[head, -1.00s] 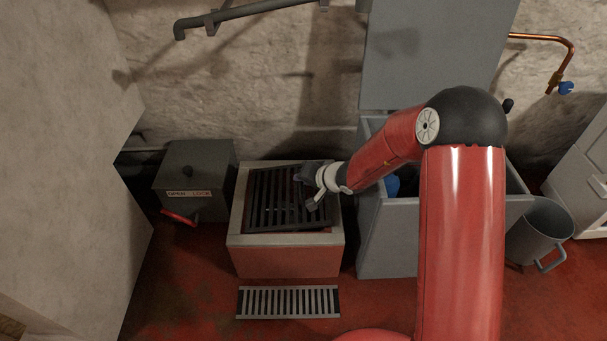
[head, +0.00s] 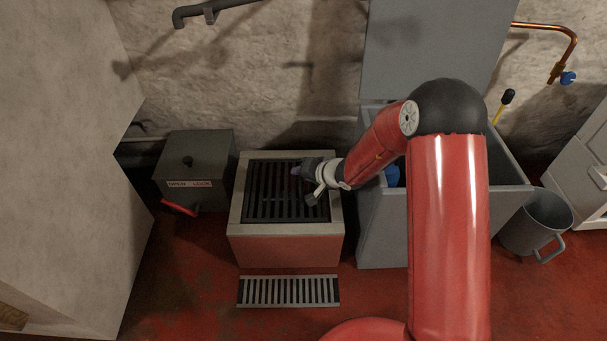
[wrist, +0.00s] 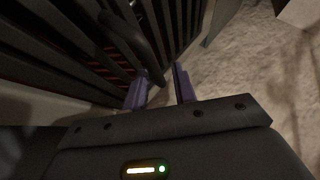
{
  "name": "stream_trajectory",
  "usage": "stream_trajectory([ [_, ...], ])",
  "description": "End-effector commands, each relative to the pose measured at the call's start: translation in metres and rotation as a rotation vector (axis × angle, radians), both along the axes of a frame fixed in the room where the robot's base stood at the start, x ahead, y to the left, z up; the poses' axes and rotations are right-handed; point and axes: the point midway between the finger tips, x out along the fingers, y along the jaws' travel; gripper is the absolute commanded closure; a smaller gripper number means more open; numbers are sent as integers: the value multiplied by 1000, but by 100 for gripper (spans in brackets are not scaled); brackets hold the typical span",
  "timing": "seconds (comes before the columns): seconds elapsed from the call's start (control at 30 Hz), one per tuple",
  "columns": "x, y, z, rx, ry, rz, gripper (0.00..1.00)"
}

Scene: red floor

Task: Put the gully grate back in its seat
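The gully grate (head: 268,205) is a dark, barred square. It lies about flat within the pale rim of the raised gully block (head: 238,228) in the head view. Its bars (wrist: 75,45) and a dark curved handle (wrist: 125,35) also show in the wrist view. My gripper (head: 305,172) is at the grate's upper right part. In the wrist view its two purplish fingers stand apart, with the handle's lower end near and between them; a gap shows by the right finger. My gripper hides part of the grate's right edge in the head view.
A grey lidded box (head: 195,160) with a red lever stands left of the block. A grey open bin (head: 380,235) stands close on the right, with a bucket (head: 540,222) beyond. A slotted floor drain (head: 289,291) lies in front. The stone wall is behind.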

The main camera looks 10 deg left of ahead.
Motion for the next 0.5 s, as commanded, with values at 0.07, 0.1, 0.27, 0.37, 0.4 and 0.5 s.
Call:
stream_trajectory([
  [0.07,0,0,-1,-1,1,0,64],
  [0.1,0,0,-1,-1,2,0,64],
  [0.27,-1,-2,-4,-6,6,-1,64],
  [0.37,-2,-4,-1,-7,5,-1,64],
  [0.4,-3,-6,2,-6,2,-1,64],
  [0.5,-8,-14,12,-4,1,-3,64],
])
